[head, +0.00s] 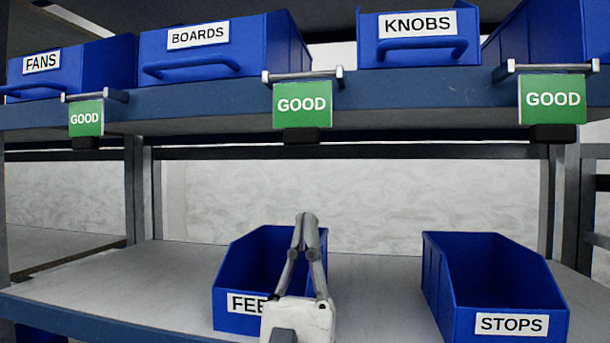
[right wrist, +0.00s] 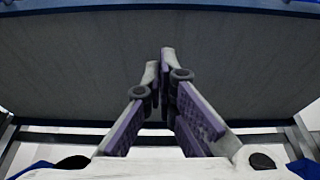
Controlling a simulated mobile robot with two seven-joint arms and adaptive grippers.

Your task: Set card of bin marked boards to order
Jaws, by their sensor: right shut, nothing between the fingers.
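The blue bin marked BOARDS (head: 215,68) stands on the upper shelf, its handle facing me. A green card reading GOOD (head: 302,104) hangs from a small metal bar at the shelf edge, below the bin's right end. Another green GOOD card (head: 86,118) hangs below the bin's left end, near the FANS bin. My right gripper (head: 308,222) points upward below the middle card, apart from it, in front of a lower bin. Its fingers are shut and empty; they also show in the right wrist view (right wrist: 163,62). My left gripper is out of view.
The FANS bin (head: 75,68) and KNOBS bin (head: 420,38) flank it. A third GOOD card (head: 552,99) hangs at right. Below stand a bin (head: 238,290) with its label partly hidden and the STOPS bin (head: 510,300). The upper shelf's underside (right wrist: 230,60) spans the wrist view.

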